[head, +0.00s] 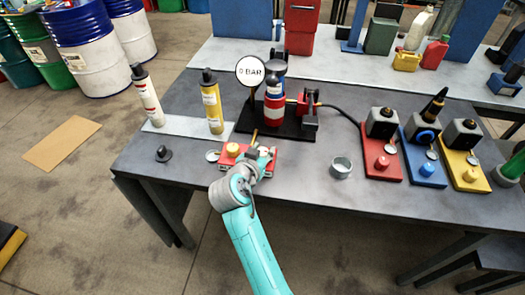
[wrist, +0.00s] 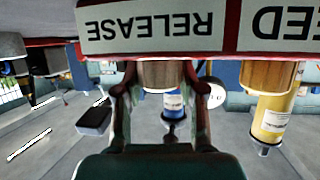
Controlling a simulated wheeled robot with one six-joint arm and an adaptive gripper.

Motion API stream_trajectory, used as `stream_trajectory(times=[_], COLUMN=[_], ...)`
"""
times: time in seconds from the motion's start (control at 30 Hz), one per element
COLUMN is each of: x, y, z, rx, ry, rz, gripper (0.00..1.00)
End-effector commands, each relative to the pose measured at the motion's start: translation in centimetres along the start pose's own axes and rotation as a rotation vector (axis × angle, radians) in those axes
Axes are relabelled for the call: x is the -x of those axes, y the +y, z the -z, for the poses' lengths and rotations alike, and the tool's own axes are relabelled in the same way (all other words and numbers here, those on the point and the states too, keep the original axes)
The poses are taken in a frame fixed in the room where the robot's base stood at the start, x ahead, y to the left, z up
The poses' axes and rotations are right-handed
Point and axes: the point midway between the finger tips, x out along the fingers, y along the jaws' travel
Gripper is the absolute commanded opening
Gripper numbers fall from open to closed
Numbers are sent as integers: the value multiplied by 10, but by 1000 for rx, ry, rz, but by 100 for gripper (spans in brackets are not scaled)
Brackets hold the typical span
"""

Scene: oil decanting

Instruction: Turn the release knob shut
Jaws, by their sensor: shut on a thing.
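The release knob (wrist: 162,76) is a short brass-coloured cylinder below the upside-down RELEASE label (wrist: 150,25) in the wrist view. My gripper (wrist: 160,92) has one finger on each side of the knob and is shut on it. In the head view my gripper (head: 258,158) is at the right part of a small red block (head: 222,164) near the table's front edge and hides the release knob there. A second knob (wrist: 268,76) sits under a label ending in EED; its yellow top (head: 232,148) shows in the head view. The knob's turn angle cannot be told.
A round gauge (head: 250,71) reads 0 BAR behind the block, beside a red and blue cylinder (head: 274,108). A yellow bottle (head: 212,108) and a white bottle (head: 148,100) stand left. A metal cup (head: 341,167) and red, blue and yellow stations stand right.

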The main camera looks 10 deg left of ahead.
Motion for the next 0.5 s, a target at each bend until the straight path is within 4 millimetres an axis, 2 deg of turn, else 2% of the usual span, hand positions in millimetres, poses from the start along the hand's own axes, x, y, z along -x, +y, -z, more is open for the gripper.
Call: stream_trajectory(times=[0.5], x=[-1], y=[3], z=[0], rx=[135], ry=[1], rz=[334], gripper=[5])
